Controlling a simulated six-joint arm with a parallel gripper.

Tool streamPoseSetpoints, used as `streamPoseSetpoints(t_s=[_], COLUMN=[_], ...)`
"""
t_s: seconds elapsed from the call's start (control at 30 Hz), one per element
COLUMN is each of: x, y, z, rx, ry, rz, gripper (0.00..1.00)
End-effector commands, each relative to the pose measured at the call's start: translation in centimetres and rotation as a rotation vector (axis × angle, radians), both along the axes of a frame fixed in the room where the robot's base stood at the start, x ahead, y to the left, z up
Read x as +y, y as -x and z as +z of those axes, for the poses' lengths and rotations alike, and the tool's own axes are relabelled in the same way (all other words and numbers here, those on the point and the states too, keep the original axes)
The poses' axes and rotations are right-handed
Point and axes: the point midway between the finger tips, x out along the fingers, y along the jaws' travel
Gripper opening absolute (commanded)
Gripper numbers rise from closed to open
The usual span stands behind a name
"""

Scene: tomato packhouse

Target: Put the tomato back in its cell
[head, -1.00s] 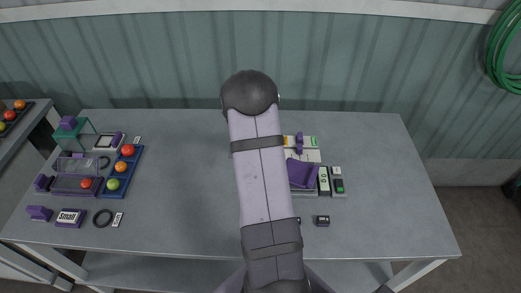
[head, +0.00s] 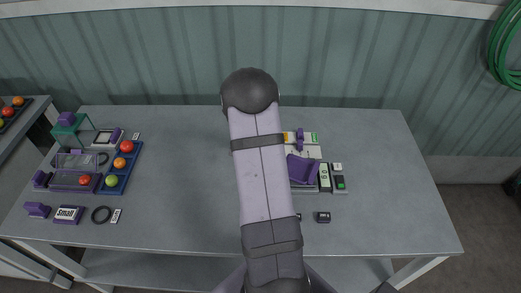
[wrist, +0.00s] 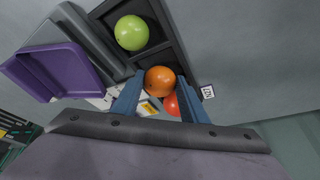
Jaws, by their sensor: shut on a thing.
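An orange tomato (wrist: 160,79) is between the tips of my gripper (wrist: 158,82) in the wrist view, and the gripper is shut on it. A dark tray (wrist: 165,50) with cells lies below. A green tomato (wrist: 131,33) sits in one of its cells. A red tomato (wrist: 171,104) is partly hidden behind the orange tomato and the right finger. Whether the orange tomato touches the tray's cell floor cannot be told. In the head view my arm hides the gripper and this tray.
A purple scoop-like tray (wrist: 55,72) is close on the left in the wrist view; it also shows in the head view (head: 302,170). A small label (wrist: 208,92) lies right of the dark tray. A blue tray (head: 108,187) with several tomatoes stands at the table's left.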

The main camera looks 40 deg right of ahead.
Motion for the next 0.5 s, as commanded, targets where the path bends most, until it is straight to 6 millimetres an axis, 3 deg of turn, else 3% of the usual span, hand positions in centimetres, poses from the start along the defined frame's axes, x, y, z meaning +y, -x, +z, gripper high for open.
streamPoseSetpoints(t_s=[0.5], x=[-0.01], y=[-0.02], z=[-0.46], rx=[-0.001], ry=[0.000], rz=[0.000], gripper=[0.28])
